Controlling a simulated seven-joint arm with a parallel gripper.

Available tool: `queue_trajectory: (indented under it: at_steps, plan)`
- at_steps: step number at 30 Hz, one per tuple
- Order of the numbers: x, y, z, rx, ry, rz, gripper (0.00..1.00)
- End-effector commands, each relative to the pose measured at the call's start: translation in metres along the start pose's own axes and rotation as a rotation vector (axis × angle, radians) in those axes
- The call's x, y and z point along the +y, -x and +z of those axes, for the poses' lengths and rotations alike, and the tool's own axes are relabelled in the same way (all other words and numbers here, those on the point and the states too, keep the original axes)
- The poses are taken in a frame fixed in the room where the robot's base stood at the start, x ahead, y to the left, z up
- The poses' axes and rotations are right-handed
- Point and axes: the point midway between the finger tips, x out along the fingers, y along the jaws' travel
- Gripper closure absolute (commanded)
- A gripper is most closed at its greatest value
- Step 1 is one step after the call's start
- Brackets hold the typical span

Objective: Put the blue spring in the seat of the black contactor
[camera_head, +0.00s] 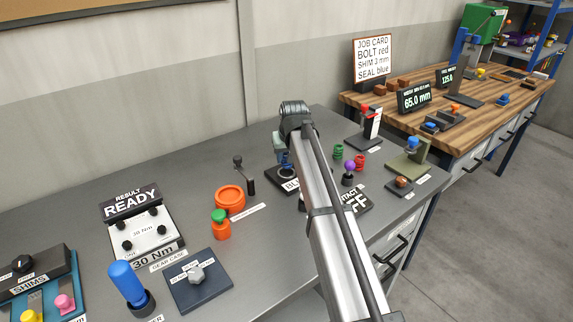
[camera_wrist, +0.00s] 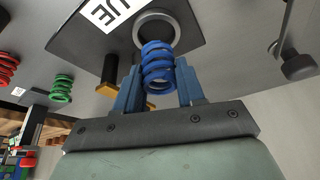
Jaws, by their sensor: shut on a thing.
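The blue spring (camera_wrist: 158,68) stands between the two blue fingers of my gripper (camera_wrist: 158,88) in the wrist view, and the fingers are shut on it. Its far end overlaps the near edge of a grey ring-shaped seat (camera_wrist: 170,18) on a black plate (camera_wrist: 85,45). I cannot tell whether the spring touches the ring. The plate has a white label ending in "UE". In the head view the spring (camera_head: 287,160) and my gripper (camera_head: 281,156) are over the black plate (camera_head: 273,173) labelled "BLU". A black piece labelled "CONTACT" and "FF" (camera_head: 357,201) is partly hidden by my arm.
A black crank handle (camera_head: 245,175) and an orange housing (camera_head: 230,198) stand to the left. The grey bench is clear behind the plate.

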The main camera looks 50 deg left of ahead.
Motion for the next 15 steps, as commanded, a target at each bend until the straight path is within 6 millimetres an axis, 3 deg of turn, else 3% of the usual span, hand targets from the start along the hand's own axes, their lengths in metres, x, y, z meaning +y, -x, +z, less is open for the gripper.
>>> queue_trajectory:
  at_steps: [8, 15]
  plan:
    - [0.000, -0.029, 0.012, -0.001, 0.000, 0.000, 1.00]
    - [0.000, -0.031, 0.013, 0.000, 0.000, 0.000, 1.00]
